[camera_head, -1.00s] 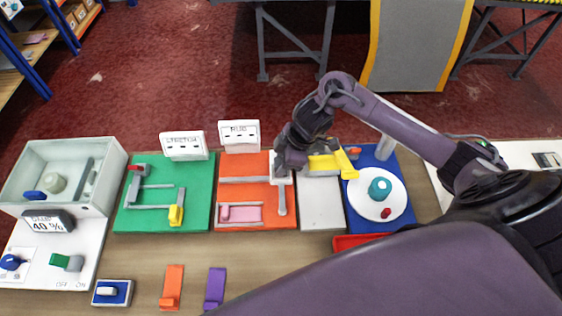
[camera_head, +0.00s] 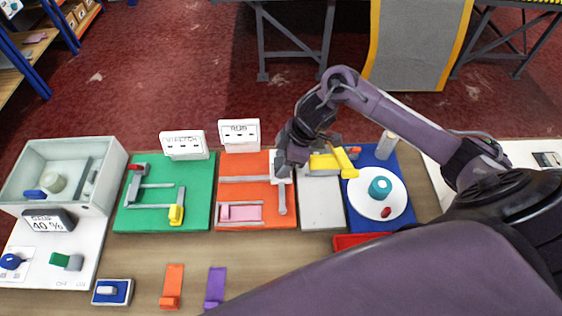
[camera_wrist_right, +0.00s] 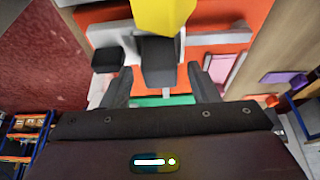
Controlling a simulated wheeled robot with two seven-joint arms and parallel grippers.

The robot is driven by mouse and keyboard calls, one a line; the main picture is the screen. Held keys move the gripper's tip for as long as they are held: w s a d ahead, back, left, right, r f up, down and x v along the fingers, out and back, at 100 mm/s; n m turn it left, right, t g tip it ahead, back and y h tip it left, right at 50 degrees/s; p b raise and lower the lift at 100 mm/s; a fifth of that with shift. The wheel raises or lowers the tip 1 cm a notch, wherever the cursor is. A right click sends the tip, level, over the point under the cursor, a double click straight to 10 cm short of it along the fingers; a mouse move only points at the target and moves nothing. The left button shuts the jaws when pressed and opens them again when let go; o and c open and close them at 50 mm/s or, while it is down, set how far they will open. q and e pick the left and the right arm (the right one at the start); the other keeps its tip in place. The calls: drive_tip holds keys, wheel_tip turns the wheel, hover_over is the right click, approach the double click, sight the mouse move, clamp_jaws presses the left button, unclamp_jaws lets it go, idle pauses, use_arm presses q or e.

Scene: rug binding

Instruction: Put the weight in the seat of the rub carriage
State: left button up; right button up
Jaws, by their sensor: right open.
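My right gripper (camera_head: 285,170) is over the right part of the orange board (camera_head: 240,188), below and right of the RUB sign (camera_head: 240,133). In the right wrist view the gripper (camera_wrist_right: 160,88) has its two dark fingers apart. A grey block (camera_wrist_right: 158,60) shows between and beyond them, under a yellow part (camera_wrist_right: 160,16). I cannot tell whether the block is the weight or part of the rub carriage, or whether the fingers touch it. A pale block, perhaps the carriage, is mostly hidden by the hand in the head view. My left gripper is not in view.
A yellow arm (camera_head: 330,162) stands just right of the hand over a grey plate (camera_head: 318,210). A blue board (camera_head: 362,217) with a white disc (camera_head: 396,207) lies farther right. A green board (camera_head: 145,222) and a pale box (camera_head: 112,165) are to the left. A dark block (camera_wrist_right: 108,58) is near one finger.

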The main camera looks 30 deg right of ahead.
drive_tip(key=v, duration=1)
drive_tip(key=shift+r, duration=0.4)
drive_tip(key=shift+s+d, duration=0.1)
drive_tip(key=shift+d, duration=0.1)
